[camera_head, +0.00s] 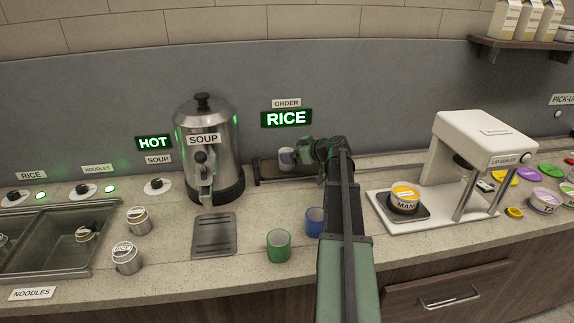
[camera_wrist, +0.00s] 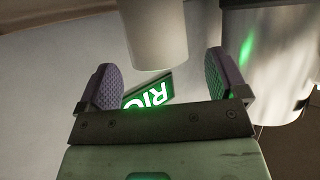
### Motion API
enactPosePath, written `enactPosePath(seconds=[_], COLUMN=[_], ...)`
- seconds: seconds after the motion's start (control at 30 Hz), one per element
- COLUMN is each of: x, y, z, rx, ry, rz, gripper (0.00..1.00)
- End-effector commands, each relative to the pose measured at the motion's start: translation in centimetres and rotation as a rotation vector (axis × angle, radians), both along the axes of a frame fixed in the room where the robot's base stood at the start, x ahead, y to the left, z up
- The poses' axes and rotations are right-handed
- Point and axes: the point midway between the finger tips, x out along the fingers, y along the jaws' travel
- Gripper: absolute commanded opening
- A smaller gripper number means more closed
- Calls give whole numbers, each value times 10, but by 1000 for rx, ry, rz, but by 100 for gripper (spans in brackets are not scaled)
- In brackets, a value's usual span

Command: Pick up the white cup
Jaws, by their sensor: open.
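The white cup (camera_wrist: 152,36) hangs into the top of the wrist view, partly cut off by the frame edge. It is near the gap between my two purple-padded fingertips, and I cannot tell whether it touches either one. My gripper (camera_wrist: 161,76) is open, with its fingers spread wide. In the head view my gripper (camera_head: 293,153) is at the dark ledge (camera_head: 264,180) below the RICE sign. A small pale shape with purple shows there, but the cup and a finger are hard to tell apart.
The steel soup urn (camera_head: 207,160) stands close to the left of my gripper. A green cup (camera_head: 278,246) and a blue cup (camera_head: 315,221) stand on the counter nearer the front. The white lid sealer (camera_head: 480,140) is at right, holding a yellow-lidded tub (camera_head: 404,199).

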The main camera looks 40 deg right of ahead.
Motion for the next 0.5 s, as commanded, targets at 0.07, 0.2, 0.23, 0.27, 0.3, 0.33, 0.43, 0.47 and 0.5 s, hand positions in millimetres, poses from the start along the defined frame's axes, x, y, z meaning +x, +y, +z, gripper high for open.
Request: enactPosePath(seconds=[0.07, 0.2, 0.23, 0.27, 0.3, 0.33, 0.43, 0.47, 0.5], x=[16, 30, 30, 30, 30, 30, 30, 30, 30], y=[3, 8, 8, 8, 8, 8, 8, 8, 8], z=[-11, -15, -14, -14, -13, -13, -13, -13, -13], rx=[-1, 0, 0, 1, 1, 1, 0, 0, 0], ry=[0, 0, 0, 0, 0, 0, 0, 0, 0], rz=[3, 0, 0, 0, 0, 0, 0, 0, 0], gripper=[91, 91, 91, 91, 91, 91, 82, 78, 71])
